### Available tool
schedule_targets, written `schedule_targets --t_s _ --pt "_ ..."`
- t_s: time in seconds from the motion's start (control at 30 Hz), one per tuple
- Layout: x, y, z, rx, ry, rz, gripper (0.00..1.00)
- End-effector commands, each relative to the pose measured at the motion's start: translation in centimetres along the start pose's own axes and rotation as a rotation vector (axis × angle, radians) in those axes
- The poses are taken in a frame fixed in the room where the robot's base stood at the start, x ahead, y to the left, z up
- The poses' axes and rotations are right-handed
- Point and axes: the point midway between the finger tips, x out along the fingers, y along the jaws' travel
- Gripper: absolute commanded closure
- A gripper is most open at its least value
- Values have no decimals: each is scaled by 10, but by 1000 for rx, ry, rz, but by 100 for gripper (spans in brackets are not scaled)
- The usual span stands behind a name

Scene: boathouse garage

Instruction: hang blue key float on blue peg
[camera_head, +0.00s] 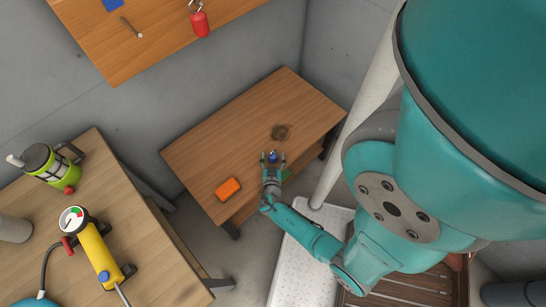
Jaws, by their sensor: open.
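A small blue thing, likely the blue key float (273,157), is on the low wooden bench (215,145). My gripper (273,160) is open over the bench, with its fingertips on either side of the blue thing. I cannot tell if they touch it. A wooden board (160,45) is on the wall at the top. A bare peg (131,28) sticks out of it below a blue patch (112,4), cut off by the picture edge. A red key float (200,24) hangs on the board to the right of that peg.
An orange block (228,189) lies on the bench left of my gripper, and a green thing (287,174) lies close on its right. A dark stain (281,132) marks the bench. A pale pipe (352,135) stands at its right. Another table at left holds a yellow pump (99,254) and a green lantern (48,166).

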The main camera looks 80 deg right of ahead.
Motion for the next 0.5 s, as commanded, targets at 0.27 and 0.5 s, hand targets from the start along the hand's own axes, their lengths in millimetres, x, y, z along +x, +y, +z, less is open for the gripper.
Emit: schedule_targets --t_s 0.27,0.5 --pt "6 0 0 -1 -1 -1 32" --pt "6 0 0 -1 0 -1 67"
